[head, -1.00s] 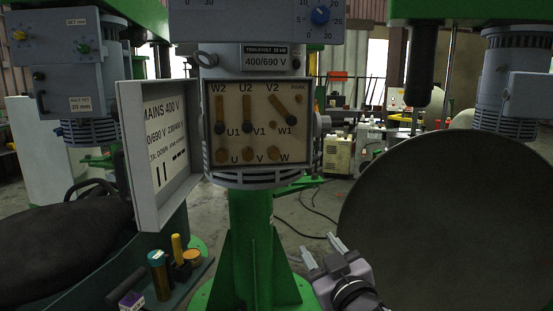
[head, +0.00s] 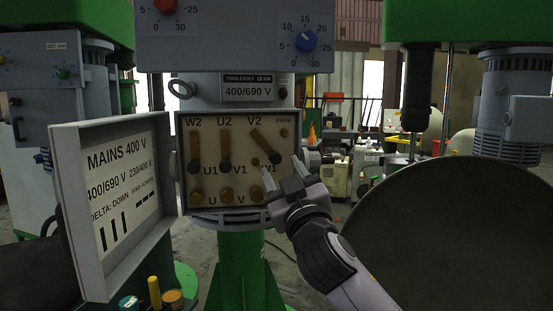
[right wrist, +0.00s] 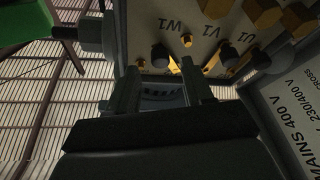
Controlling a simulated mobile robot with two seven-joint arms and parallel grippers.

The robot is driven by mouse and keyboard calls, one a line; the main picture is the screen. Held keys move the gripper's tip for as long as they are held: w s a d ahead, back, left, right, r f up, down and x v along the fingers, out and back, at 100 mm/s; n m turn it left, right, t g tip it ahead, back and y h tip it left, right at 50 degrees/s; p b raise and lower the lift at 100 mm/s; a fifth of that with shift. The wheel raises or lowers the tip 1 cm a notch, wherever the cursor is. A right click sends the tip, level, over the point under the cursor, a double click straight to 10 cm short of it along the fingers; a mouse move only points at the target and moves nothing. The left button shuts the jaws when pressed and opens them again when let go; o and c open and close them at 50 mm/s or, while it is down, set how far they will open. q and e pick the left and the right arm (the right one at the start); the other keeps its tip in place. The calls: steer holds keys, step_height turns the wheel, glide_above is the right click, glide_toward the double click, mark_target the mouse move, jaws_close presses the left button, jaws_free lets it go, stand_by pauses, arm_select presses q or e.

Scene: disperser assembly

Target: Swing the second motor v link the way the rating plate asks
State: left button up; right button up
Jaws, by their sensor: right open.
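The open terminal box (head: 238,200) of the motor faces me in the head view. Its left link (head: 195,146) and middle link (head: 225,145) hang straight down from W2 and U2. The right link (head: 264,142) slants from V2 down to the right, its black knob (head: 277,158) beside W1. My right gripper (head: 285,177) is open, its fingertips just below that knob and hiding part of the lower right terminals. In the right wrist view the open fingers (right wrist: 162,88) reach toward a black knob (right wrist: 160,54), apparently without closing on it. My left gripper is not in view.
The hinged lid (head: 80,210) stands open at left; its plate reads MAINS 400 V, delta down. The motor's rating plate (head: 248,91) reads 400/690 V. A large dark round disc (head: 450,230) fills the right. Several coloured items stand at the bottom edge.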

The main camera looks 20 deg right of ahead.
mark_target(277, 162)
steer(key=shift+p+x, duration=0.45)
steer(key=shift+x, duration=1.55)
steer(key=shift+f, duration=0.1)
jaws_close()
